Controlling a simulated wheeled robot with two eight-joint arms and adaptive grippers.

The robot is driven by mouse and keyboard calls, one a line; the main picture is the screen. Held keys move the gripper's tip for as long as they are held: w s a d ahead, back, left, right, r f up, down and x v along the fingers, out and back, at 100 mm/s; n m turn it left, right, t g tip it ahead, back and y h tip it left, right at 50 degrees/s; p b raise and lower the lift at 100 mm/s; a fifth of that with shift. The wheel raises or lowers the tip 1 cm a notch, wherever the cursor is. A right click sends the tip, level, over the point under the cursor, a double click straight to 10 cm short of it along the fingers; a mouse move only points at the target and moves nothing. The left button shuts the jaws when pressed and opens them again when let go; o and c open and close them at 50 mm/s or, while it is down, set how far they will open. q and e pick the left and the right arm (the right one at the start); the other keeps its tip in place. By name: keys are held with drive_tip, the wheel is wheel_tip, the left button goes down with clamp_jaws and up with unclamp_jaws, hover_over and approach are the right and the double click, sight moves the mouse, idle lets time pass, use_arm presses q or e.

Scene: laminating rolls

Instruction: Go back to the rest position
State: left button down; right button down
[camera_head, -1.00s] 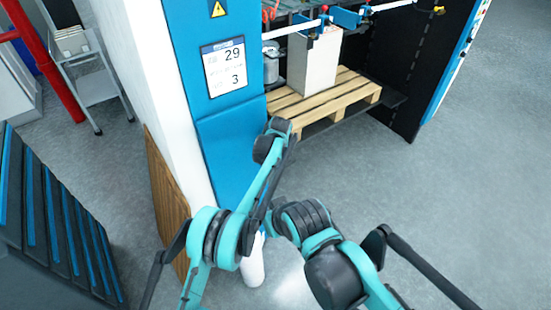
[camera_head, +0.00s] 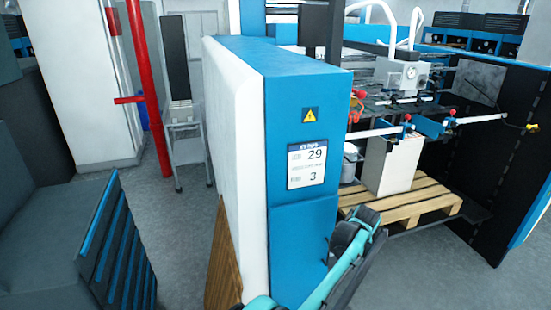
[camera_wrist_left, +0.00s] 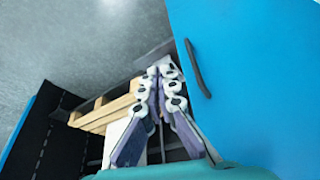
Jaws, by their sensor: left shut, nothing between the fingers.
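My left gripper (camera_wrist_left: 166,72) shows in the left wrist view, with its white-jointed fingers together and nothing held between them. A blue panel (camera_wrist_left: 250,70) is close on its right, and a wooden pallet (camera_wrist_left: 105,112) lies beyond it on the left. In the head view, part of a teal and dark arm of mine rises at the bottom, in front of the blue and white machine housing (camera_head: 310,235). Neither gripper can be made out in the head view. My right gripper is not in view.
The pallet also shows in the head view (camera_head: 405,208), bearing a pale stack (camera_head: 390,165). A wooden board (camera_head: 222,262) leans against the housing. A red post (camera_head: 148,100), a small cart (camera_head: 183,140) and a dark slatted unit (camera_head: 115,245) stand left. Grey floor is clear at lower right.

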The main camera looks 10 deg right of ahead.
use_arm(q)
drive_tip(key=s+a+r+b, duration=0.1)
drive_tip(key=a+r, duration=0.4)
drive_tip(key=a, duration=0.5)
drive_tip(key=s+a+r+n+t, duration=0.15)
drive_tip(key=a+r, duration=0.25)
drive_tip(key=a, duration=0.7)
drive_tip(key=s+a+r+b, duration=0.15)
drive_tip(key=a+r, duration=0.35)
drive_tip(key=a, duration=0.5)
drive_tip(key=s+a+f, duration=0.1)
drive_tip(key=s+a, duration=1.2)
drive_tip(key=a, duration=0.2)
drive_tip(key=s+a+f+n+t+y, duration=0.1)
drive_tip(key=s+a+f, duration=0.5)
drive_tip(key=s, duration=0.4)
drive_tip(key=shift+a+f, duration=0.25)
drive_tip(key=shift+f, duration=0.25)
drive_tip(key=shift+t, duration=0.25)
